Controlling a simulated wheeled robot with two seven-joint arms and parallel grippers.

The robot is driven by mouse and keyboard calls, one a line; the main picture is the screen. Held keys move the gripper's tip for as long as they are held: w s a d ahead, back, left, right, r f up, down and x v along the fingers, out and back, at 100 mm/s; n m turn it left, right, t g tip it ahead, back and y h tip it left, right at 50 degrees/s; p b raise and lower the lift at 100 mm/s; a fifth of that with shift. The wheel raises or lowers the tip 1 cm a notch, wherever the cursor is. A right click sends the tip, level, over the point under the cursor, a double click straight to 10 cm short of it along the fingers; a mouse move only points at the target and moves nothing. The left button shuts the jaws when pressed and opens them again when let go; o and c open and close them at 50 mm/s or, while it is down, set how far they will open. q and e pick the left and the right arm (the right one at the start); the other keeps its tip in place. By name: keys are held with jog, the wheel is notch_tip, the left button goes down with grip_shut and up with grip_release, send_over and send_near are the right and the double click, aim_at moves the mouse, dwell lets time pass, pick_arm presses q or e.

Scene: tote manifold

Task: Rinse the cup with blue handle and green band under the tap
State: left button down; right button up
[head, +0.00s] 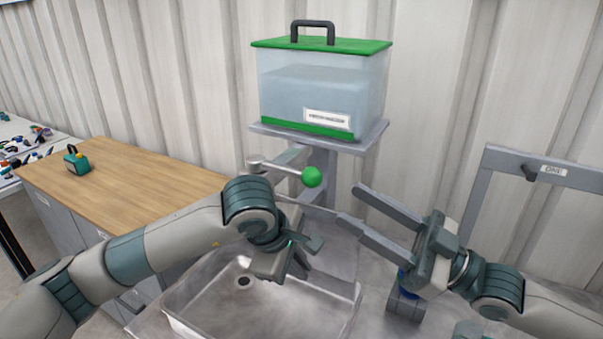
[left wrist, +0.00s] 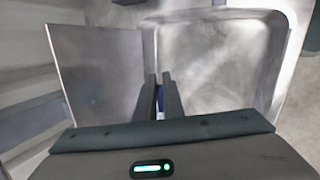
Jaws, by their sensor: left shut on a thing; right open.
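My left gripper (head: 294,262) is over the sink (head: 222,297), below the green-knobbed lever. In the left wrist view its fingers (left wrist: 164,82) are nearly together, with a narrow blue piece (left wrist: 160,98) between them. This fits a blue handle, but the cup body and any green band are hidden. The tap's grey lever (head: 283,168) ends in a green ball (head: 312,177). The spout is largely hidden behind my left arm, and no running water can be made out. My right gripper (head: 349,204) is open and empty, right of the green ball, its fingers pointing left.
A clear water tank (head: 320,88) with green lid stands on a grey shelf (head: 355,143) above the tap. A wooden-topped counter (head: 125,183) at left carries a small teal-and-yellow object (head: 77,160). A grey frame (head: 485,195) stands at right, beyond my right arm.

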aim_at(301, 171)
jog(key=shift+x, duration=5.7)
grip_shut()
